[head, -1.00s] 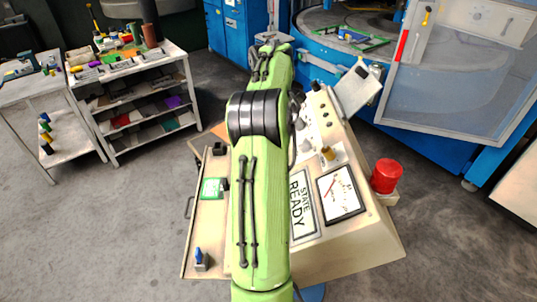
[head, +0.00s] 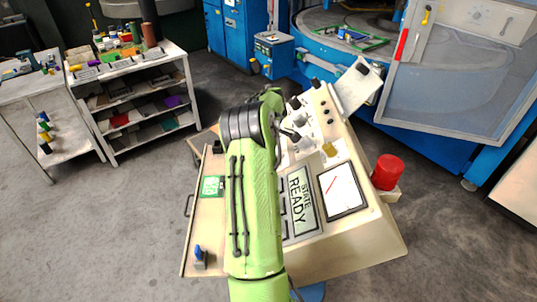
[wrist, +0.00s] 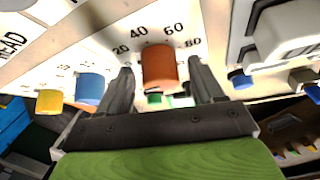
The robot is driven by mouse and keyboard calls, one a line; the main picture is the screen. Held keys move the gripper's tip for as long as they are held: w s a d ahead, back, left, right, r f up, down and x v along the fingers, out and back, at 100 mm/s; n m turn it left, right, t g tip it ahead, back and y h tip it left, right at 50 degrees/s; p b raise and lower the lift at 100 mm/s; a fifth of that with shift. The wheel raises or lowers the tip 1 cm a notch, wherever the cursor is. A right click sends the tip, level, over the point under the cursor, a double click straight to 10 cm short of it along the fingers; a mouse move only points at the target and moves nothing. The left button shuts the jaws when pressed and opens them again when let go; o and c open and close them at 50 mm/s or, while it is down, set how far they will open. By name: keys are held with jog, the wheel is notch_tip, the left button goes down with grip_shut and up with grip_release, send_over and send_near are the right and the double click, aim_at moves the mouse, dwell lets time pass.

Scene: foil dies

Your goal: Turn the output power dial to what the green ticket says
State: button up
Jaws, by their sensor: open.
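An orange-brown dial (wrist: 159,68) stands on a pale panel in the wrist view, with a printed scale reading 20, 40, 60, 80 around its far side. Its name label is not readable. My gripper (wrist: 160,66) is open, with one dark finger on each side of this dial; small gaps seem to show, and contact cannot be told. In the head view the green ticket (head: 212,187) lies on the console's left shelf, its writing too small to read. My gripper's end is small and partly hidden by my arm at the console's upper panel.
A blue knob (wrist: 90,88) and a yellow knob (wrist: 49,101) stand left of the dial. The console (head: 350,243) carries a READY sign (head: 299,200), a needle meter (head: 342,190) and a red cylinder (head: 387,172) at its right. A tilted plate (head: 357,88) stands at the far end.

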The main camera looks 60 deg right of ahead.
jog(key=c, duration=1.1)
jog(key=shift+o, duration=0.2)
jog(key=shift+b, duration=0.4)
